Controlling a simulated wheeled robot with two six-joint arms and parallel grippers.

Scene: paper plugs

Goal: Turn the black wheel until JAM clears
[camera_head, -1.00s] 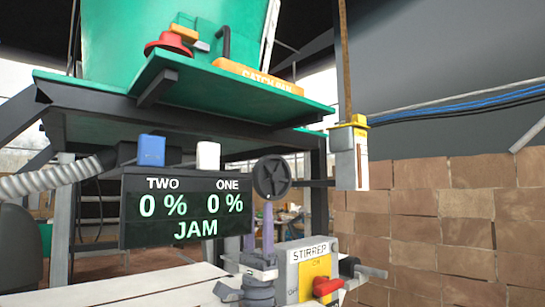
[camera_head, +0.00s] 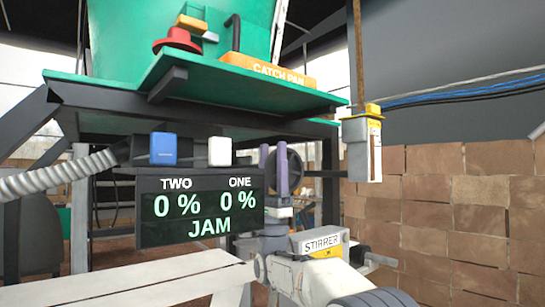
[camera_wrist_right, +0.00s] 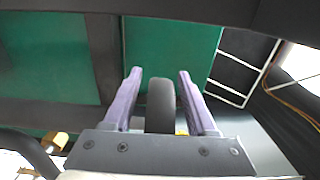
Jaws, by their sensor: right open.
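The black wheel (camera_head: 295,169) is upright below the green platform in the head view, partly hidden by my right gripper. My right gripper (camera_head: 273,149) is raised in front of it, with two purple fingers pointing up. In the right wrist view the fingers (camera_wrist_right: 160,72) are open, one on each side of the dark wheel (camera_wrist_right: 160,106), seen edge-on. I cannot tell whether they touch it. The black display (camera_head: 200,205) reads TWO 0 %, ONE 0 % and JAM in green. My left gripper is not in view.
A grey STIRRER box (camera_head: 320,241) stands below the wheel, partly covered by my arm. Blue (camera_head: 163,149) and white (camera_head: 220,151) blocks sit above the display. A grey-yellow box (camera_head: 363,150) hangs at the right. A pale slatted surface (camera_head: 150,283) lies at lower left.

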